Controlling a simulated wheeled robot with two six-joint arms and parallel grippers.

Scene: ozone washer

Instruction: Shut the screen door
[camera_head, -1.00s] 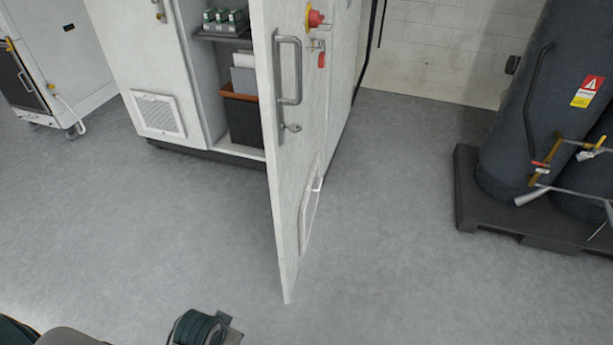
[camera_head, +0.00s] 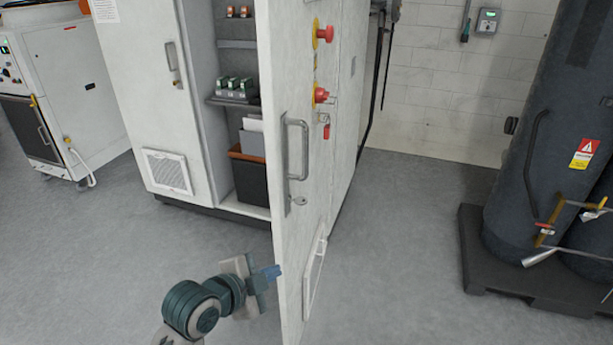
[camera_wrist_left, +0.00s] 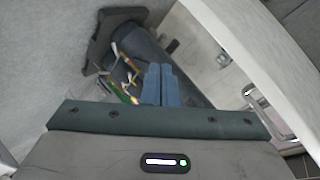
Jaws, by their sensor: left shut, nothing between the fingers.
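The screen door (camera_head: 303,95) is a white cabinet door that stands open, seen nearly edge-on in the head view. It has a grey bar handle (camera_head: 296,150), red buttons above and a vent near the bottom. The cabinet (camera_head: 130,75) behind it shows its open shelves. My left gripper (camera_head: 274,272) is shut and empty, left of the door's lower part, with its blue fingertips close to the door edge; I cannot tell whether they touch. In the left wrist view the shut blue fingers (camera_wrist_left: 161,85) point past the white door (camera_wrist_left: 255,60). My right gripper is not in view.
Dark gas cylinders (camera_head: 530,140) stand on a black pallet (camera_head: 478,265) at the right. A white wheeled machine (camera_head: 75,90) stands at the far left. The grey floor (camera_head: 400,240) between door and pallet is clear.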

